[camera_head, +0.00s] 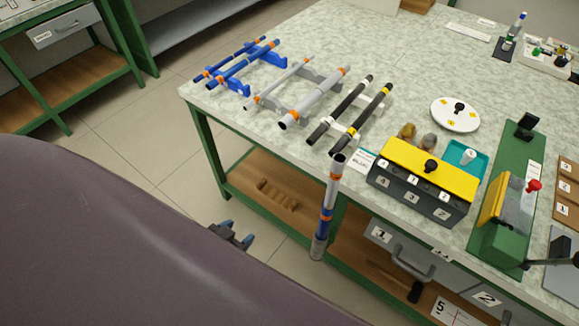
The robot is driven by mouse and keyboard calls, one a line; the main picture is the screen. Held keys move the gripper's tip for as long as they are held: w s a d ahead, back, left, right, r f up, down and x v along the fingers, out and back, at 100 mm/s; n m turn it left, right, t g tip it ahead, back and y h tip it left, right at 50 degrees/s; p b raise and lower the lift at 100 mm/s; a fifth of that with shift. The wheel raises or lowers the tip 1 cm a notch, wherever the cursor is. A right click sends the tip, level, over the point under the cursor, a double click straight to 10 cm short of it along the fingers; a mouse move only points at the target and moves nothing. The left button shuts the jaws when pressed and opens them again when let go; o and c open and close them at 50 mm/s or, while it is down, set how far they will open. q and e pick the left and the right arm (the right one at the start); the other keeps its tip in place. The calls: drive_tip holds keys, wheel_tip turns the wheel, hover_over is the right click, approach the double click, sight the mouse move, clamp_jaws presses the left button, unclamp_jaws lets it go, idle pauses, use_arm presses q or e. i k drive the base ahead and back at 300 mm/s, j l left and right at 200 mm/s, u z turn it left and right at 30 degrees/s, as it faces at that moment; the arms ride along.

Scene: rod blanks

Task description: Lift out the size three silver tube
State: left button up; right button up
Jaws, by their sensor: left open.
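Two silver tubes lie across a grey rack (328,81) on the table: a thin silver tube (277,85) and a thicker silver tube (315,98), both with orange bands. I see no readable size mark on them. A silver and blue tube (327,207) with orange bands stands nearly upright before the table's front edge; I cannot tell what supports it. My left gripper (238,234), dark with blue fingertips, is open and empty, in front of the table and below its top. It is well apart from the silver tubes. My right gripper is not in view.
Blue tubes (243,64) lie on a blue rack to the left, black tubes (341,109) on a white rack to the right. A numbered box with a yellow lid (409,168) and a green fixture (512,165) stand further right. The lower shelf (250,192) lies beneath.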

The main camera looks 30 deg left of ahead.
sight(339, 160)
drive_tip(key=u, duration=0.45)
drive_tip(key=k+l+u, duration=0.4)
drive_tip(key=l, duration=0.35)
drive_tip(key=k+l+u, duration=0.4)
drive_tip(key=k+l, duration=0.2)
